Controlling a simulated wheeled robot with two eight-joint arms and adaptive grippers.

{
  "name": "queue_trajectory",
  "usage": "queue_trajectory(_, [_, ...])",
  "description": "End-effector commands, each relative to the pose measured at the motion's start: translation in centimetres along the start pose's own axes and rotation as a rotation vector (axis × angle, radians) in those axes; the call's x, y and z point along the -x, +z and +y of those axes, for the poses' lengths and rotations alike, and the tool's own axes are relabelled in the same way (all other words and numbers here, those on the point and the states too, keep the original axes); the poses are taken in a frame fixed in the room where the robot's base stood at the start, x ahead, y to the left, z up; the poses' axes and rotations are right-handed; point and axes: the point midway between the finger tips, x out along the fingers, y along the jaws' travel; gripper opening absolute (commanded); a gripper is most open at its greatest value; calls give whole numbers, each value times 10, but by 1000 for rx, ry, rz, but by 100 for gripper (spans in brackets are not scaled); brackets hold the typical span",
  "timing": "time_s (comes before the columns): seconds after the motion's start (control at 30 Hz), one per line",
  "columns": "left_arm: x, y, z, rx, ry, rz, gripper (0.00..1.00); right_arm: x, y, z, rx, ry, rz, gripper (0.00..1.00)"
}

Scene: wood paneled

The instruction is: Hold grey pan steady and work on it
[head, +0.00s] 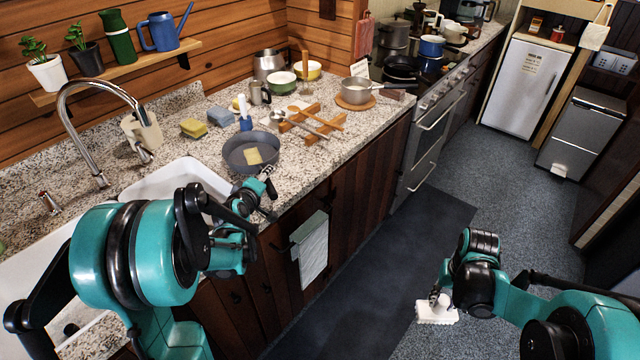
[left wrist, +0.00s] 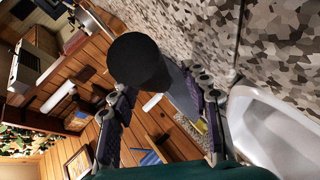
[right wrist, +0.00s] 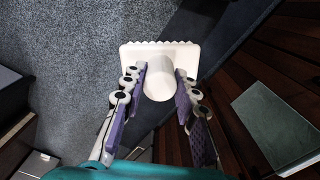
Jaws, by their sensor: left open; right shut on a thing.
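The grey pan (head: 236,160) sits on the speckled counter beside the sink, with a pale yellow square piece (head: 254,157) inside. My left gripper (head: 266,187) is at the pan's near side, by its handle. In the left wrist view the dark round handle end (left wrist: 139,62) shows between the spread, open fingers (left wrist: 165,115). My right gripper (head: 436,299) is out over the floor, shut on the round grip of a white scraper (right wrist: 160,57) with a toothed edge. The scraper also shows in the head view (head: 437,313), well away from the pan.
The white sink (head: 180,172) lies left of the pan. A wooden rack (head: 313,122) with utensils, a blue-handled brush (head: 245,122) and sponges (head: 194,128) stand behind and around it. A towel (head: 313,250) hangs on the cabinet front. The floor by my right arm is clear.

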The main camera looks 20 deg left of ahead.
Motion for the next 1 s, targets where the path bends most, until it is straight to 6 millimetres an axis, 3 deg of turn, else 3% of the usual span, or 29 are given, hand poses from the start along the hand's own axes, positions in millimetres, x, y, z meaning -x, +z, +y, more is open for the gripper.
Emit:
queue_trajectory(0.4, [-10, 0, 0, -1, 0, 0, 47, -2, 0, 0, 0, 0, 0, 0])
queue_trajectory(0.6, [-10, 0, 0, -1, 0, 0, 0, -2, 0, 0, 0, 0, 0, 0])
queue_trajectory(1.0, [-10, 1, -1, -1, -1, -1, 0, -4, 0, 0, 0, 0, 0, 0])
